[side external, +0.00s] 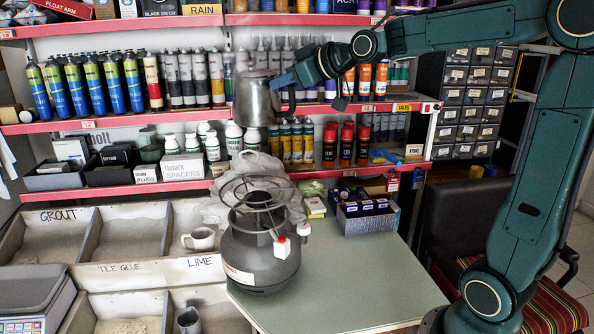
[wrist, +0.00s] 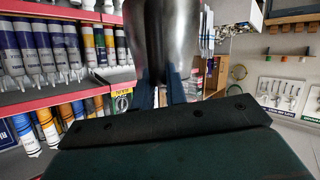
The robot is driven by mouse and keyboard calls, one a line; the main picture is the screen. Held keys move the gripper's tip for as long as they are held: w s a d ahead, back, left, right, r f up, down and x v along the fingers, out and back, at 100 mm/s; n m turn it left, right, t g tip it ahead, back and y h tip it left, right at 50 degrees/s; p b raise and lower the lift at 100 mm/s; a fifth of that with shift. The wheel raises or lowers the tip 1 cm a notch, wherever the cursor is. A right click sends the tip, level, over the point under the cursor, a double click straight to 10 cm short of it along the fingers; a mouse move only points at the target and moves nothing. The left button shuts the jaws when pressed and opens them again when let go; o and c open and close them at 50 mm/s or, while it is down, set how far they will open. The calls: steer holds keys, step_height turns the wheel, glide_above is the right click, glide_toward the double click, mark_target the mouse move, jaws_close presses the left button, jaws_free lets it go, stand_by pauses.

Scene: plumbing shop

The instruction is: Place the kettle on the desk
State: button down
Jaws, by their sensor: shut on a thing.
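The kettle (side external: 256,100) is a grey metal pot with a dark handle. It hangs in the air in the side external view, in front of the shelves and above the gas canister. My gripper (side external: 287,82) comes from the right and is shut on the kettle at its handle side. In the wrist view the kettle's shiny body (wrist: 163,35) fills the top middle, and my gripper's blue fingers (wrist: 161,92) reach up to it. The grip itself is partly hidden there. The desk (side external: 345,275) has a grey-green top and lies lower, to the right of the canister.
A dark gas canister (side external: 260,245) with a ring burner stands on the desk's left part. A box of dark cans (side external: 368,215) sits at the back. The desk's front middle and right are clear. Shelves of bottles (side external: 185,78) stand behind; a dark chair (side external: 462,225) is at right.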

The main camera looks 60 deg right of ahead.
steer(key=s+d+f+m+h, duration=0.2)
steer(key=s+d+f+h, duration=0.1)
steer(key=d+f, duration=0.6)
steer(key=s+d+f+m+g+h, duration=0.1)
steer(key=s+d+f+m+h, duration=0.2)
steer(key=d+f, duration=0.7)
step_height(320, 180, down, 6)
steer(key=shift+s+f, duration=0.15)
steer(key=shift+s, duration=0.3)
steer(key=shift+f, duration=0.1)
step_height(320, 180, down, 16)
steer(key=shift+f, duration=0.15)
steer(key=shift+f, duration=1.8)
